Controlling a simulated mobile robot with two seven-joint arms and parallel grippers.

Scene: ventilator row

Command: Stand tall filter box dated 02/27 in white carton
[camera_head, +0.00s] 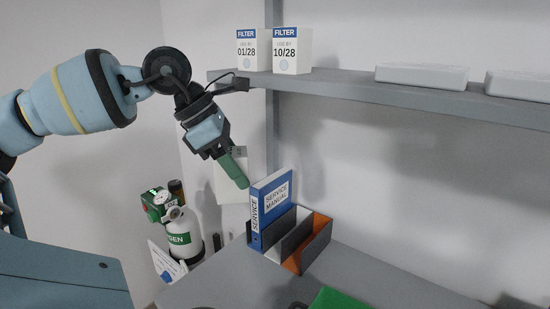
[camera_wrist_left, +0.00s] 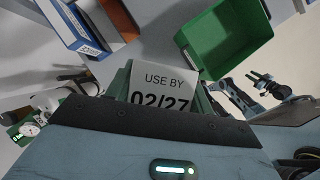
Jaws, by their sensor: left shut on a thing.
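My left gripper (camera_head: 235,168) is shut on a tall white filter box (camera_head: 229,185), held in the air left of the blue service manual. In the left wrist view the box (camera_wrist_left: 163,88) reads "USE BY 02/27" between green fingers. Part of the box is hidden behind the near finger in the head view. Two more white filter boxes stand on the shelf, one dated 01/28 (camera_head: 252,52) and one dated 10/28 (camera_head: 291,52). I cannot make out a white carton in either view. Blue and black arm parts at the right of the wrist view may be my right arm; its jaws are unclear.
A grey shelf (camera_head: 340,86) runs along the wall, with two white flat cases on it. Below, a blue service manual (camera_head: 276,203) stands in a divided file holder (camera_head: 318,246). A green bin (camera_head: 338,300) is at the bottom edge. An oxygen cylinder (camera_head: 182,238) stands at left.

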